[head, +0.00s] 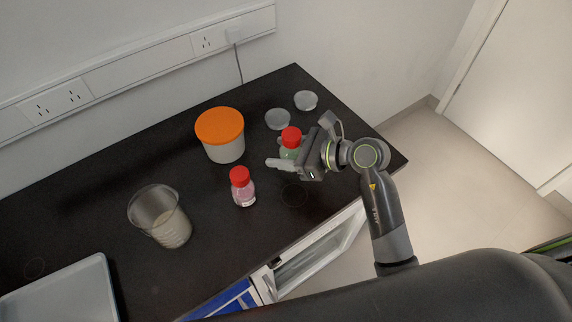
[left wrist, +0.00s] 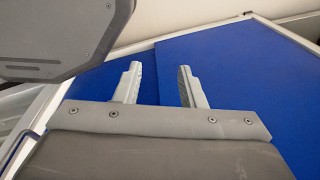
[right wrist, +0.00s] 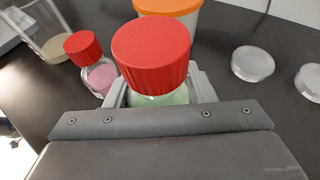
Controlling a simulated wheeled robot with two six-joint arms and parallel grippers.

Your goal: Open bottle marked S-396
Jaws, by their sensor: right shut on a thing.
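A bottle with a red cap and pale green contents (head: 291,138) stands on the black bench. My right gripper (head: 284,158) is shut around the body of this bottle, below its cap. In the right wrist view the red cap (right wrist: 151,55) is on, and the green contents (right wrist: 160,97) show between the fingers. A second red-capped bottle with pink contents (head: 243,190) stands to the left, also capped (right wrist: 83,45). No label marked S-396 is readable on either. My left gripper (left wrist: 160,85) is open and empty, in front of blue panels.
An orange-lidded tub (head: 224,148) stands behind the bottles. Two clear round dishes (head: 278,119) (head: 306,100) lie at the back right. A glass beaker (head: 172,228) and a grey tray (head: 70,290) are at the left. The bench's right edge is close to my right arm.

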